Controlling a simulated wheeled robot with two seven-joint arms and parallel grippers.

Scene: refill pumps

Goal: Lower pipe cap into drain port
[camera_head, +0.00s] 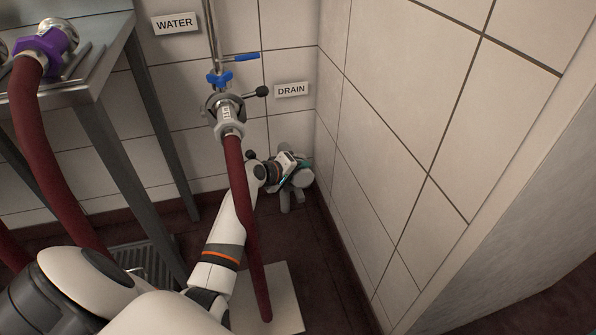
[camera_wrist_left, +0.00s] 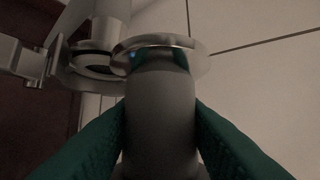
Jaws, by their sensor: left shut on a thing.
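My left gripper (camera_head: 290,174) is low in the corner under the DRAIN sign, its arm reaching past the red hose. In the left wrist view its green fingers (camera_wrist_left: 160,130) are shut on both sides of a grey rounded cylinder, the pipe cap (camera_wrist_left: 160,105). A shiny round flange (camera_wrist_left: 195,58) shows at the cap's far end. Grey drain pipework (camera_head: 284,200) shows just below the gripper in the head view. In the left wrist view a metal clamp (camera_wrist_left: 90,62) and pipe are close beside the flange. I cannot tell whether the cap touches the drain port. My right gripper is out of view.
A red hose (camera_head: 246,210) hangs from the water valve (camera_head: 222,105) close beside my left arm. A metal table (camera_head: 85,85) with a purple-clamped hose end (camera_head: 45,45) stands left. The tiled right wall (camera_head: 400,130) bounds the corner. A pale slab (camera_head: 285,290) lies on the floor.

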